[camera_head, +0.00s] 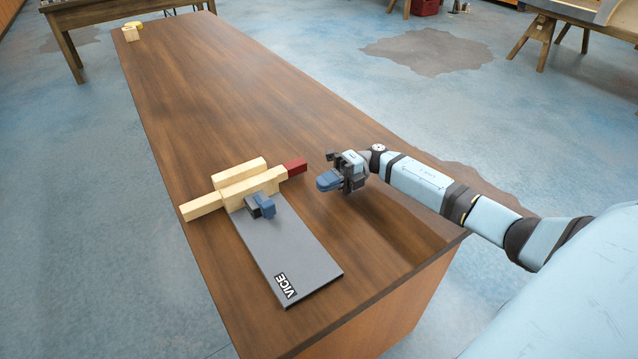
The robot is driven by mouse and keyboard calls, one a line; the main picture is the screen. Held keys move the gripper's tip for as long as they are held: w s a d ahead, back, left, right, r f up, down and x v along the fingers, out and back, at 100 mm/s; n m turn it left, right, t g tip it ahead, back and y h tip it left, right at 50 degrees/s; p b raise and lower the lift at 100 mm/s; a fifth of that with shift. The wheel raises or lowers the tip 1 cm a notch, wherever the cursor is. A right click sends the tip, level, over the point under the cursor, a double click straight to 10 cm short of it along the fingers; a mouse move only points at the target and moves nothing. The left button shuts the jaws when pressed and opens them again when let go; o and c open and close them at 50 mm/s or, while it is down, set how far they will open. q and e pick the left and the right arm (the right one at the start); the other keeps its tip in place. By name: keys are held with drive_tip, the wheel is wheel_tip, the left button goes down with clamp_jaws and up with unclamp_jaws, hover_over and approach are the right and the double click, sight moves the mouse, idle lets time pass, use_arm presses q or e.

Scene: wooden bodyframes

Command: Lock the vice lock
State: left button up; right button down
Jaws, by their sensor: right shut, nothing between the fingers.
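The vice is a flat grey board (290,247) with a "VICE" label at its near end, lying on the wooden table (215,85). A small blue and dark lock piece (262,205) sits near the board's far end, next to pale wooden blocks (240,183). A pale bar runs through there and ends in a red block (295,167) on the right. My right gripper (328,181) is shut and empty above the table, to the right of the red block and apart from it. My left gripper is not in view.
Small pale and yellow blocks (131,33) stand at the table's far left corner. The table's middle and far part are clear. The near table edge lies just beyond the board's labelled end. Another wooden table (85,17) stands at the back left.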

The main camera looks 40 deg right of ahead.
drive_tip(key=a, duration=0.6)
drive_tip(key=a+p, duration=0.1)
drive_tip(key=a, duration=0.3)
drive_tip(key=shift+w+r, duration=0.1)
drive_tip(key=shift+w, duration=0.15)
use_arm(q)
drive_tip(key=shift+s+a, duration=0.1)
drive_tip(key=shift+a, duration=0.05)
use_arm(e)
drive_tip(key=shift+a, duration=0.65)
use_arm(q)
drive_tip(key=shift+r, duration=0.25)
